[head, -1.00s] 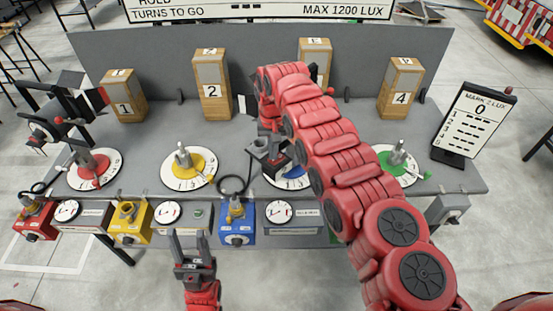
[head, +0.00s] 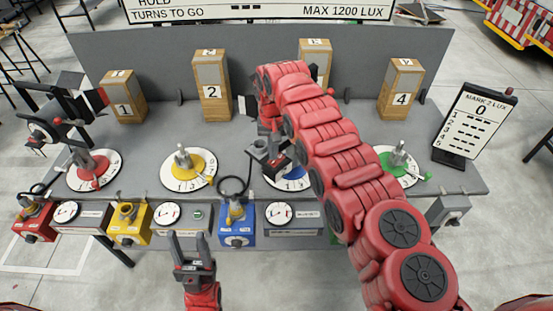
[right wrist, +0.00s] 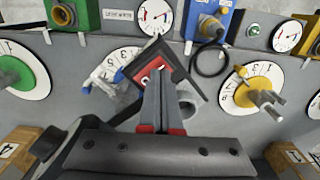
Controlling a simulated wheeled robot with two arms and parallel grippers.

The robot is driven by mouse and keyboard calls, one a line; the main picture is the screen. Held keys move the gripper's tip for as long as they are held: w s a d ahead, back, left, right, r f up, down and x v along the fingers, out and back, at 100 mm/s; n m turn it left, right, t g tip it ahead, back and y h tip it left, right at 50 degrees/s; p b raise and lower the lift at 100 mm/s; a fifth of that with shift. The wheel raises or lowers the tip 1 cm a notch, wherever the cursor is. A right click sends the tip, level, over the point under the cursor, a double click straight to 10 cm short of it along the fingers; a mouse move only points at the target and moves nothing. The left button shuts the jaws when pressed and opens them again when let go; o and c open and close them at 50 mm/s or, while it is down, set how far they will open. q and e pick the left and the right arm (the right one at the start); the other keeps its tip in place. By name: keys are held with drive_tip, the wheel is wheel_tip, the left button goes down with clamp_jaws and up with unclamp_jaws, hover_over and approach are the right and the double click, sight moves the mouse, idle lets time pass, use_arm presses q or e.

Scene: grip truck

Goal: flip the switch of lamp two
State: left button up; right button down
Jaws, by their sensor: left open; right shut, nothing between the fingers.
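My right arm reaches over the table and bends down beside the block marked 2 (head: 212,92). My right gripper (right wrist: 158,88) is shut and empty; its tips are at a dark square-edged part (right wrist: 186,76) with a red and white patch, and I cannot tell whether they touch. A dark fitting (head: 267,153) shows below my right wrist in the head view, above the dial with the blue centre (head: 292,181). My arm hides much around it, and I cannot make out a switch lever for certain. My left gripper (head: 190,247) is open and empty in front of the table.
A black jointed lamp (head: 66,102) stands at the left. Dials with red (head: 88,172), yellow (head: 187,168) and green (head: 396,166) centres lie on the table. Red, yellow and blue boxes (head: 237,228) line the front edge.

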sight(273, 162)
wheel_tip(273, 162, up, 6)
drive_tip(key=shift+s+f, duration=0.1)
idle(0.4)
idle(0.4)
